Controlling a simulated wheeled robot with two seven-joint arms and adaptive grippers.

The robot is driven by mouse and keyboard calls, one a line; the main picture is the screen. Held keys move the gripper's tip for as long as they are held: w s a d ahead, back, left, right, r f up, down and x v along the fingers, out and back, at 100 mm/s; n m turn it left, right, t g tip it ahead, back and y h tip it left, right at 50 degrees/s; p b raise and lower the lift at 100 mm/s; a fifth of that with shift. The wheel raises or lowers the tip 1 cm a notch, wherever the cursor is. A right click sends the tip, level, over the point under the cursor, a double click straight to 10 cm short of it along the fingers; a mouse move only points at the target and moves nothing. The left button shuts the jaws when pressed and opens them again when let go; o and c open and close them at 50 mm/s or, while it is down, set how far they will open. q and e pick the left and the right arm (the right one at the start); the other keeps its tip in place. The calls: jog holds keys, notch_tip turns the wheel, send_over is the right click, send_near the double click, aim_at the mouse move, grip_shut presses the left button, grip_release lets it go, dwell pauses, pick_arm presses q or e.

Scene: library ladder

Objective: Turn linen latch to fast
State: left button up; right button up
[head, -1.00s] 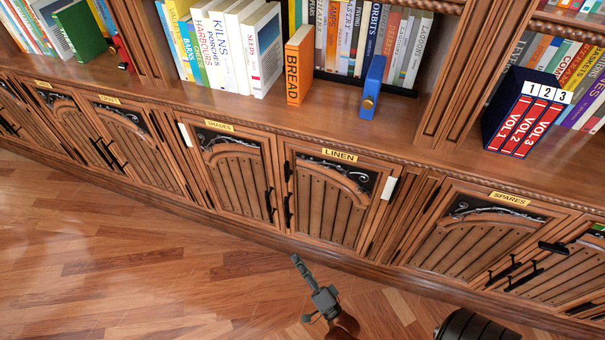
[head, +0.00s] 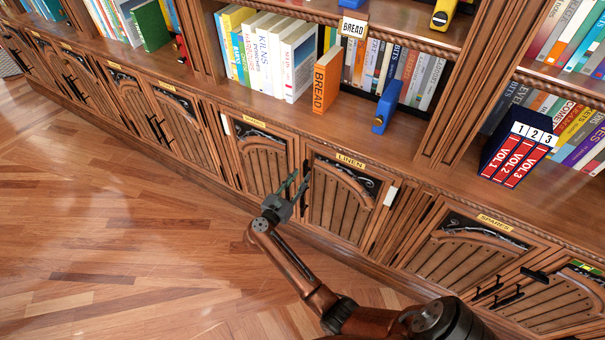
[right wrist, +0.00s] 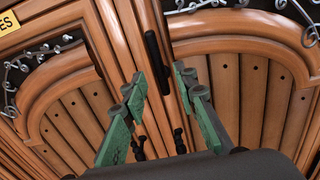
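The LINEN door (head: 338,205) is shut, with its label (head: 350,160) at the top. An upright black piece, seemingly its latch (right wrist: 153,55), sits on its left edge in the right wrist view. Below it is a black handle (right wrist: 180,141). My right gripper (head: 298,182) is in front of this edge in the head view. Its two green fingers are apart, with nothing held. In the right wrist view the fingertips (right wrist: 158,82) flank the lower end of the black piece. I cannot tell whether they touch it. My left gripper is out of view.
The SHADES door (head: 265,165) is shut just left, its black handle (right wrist: 138,148) near my fingers. The SPARES door (head: 465,250) is to the right. The wooden floor (head: 130,250) is clear.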

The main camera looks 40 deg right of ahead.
jog(key=shift+x, duration=1.35)
jog(key=shift+c, duration=0.4)
grip_shut()
